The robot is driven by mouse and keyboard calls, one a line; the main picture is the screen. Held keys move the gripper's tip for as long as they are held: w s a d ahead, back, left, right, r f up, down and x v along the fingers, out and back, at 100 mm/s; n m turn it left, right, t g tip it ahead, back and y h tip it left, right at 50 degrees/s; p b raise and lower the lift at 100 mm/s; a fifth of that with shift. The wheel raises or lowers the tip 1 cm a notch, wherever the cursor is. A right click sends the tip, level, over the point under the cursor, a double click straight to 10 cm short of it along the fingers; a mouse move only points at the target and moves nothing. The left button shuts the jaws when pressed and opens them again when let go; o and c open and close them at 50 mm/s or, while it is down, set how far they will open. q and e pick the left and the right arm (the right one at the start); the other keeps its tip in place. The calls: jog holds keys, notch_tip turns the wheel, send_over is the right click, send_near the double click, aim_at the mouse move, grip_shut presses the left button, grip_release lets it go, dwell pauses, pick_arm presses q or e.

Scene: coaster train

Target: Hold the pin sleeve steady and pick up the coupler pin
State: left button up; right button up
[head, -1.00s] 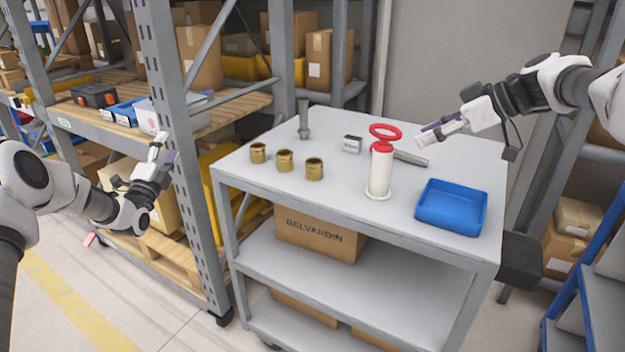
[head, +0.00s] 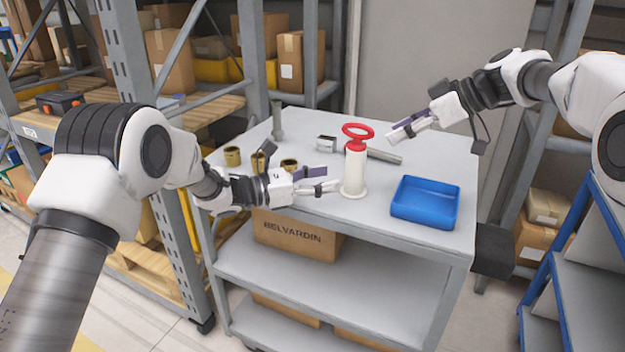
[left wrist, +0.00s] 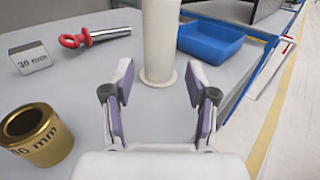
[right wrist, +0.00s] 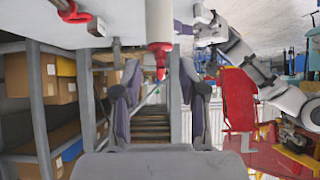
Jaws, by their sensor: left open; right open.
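The white pin sleeve (head: 354,172) stands upright on the cart's grey top. The coupler pin's red ring (head: 357,131) and red collar show above the sleeve; the rest of that pin is hidden inside. My left gripper (head: 328,180) is open and low, just left of the sleeve. In the left wrist view the sleeve (left wrist: 160,40) stands ahead, centred between the open fingers (left wrist: 160,75). My right gripper (head: 404,130) is open and empty, above the tabletop right of the ring. In the right wrist view the upside-down sleeve (right wrist: 160,20) and red ring (right wrist: 160,68) are ahead.
A second red-ringed metal pin (left wrist: 100,36) lies behind the sleeve, beside a "30 mm" block (left wrist: 30,57). Several brass bushings (head: 232,156) stand at left, with a grey metal post (head: 278,122) behind. A blue tray (head: 425,200) sits right of the sleeve.

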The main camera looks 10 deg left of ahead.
aim_at(363, 171)
pick_arm(q)
jog(key=x, duration=1)
jog(key=c, duration=1.1)
jog(key=shift+a, duration=0.1)
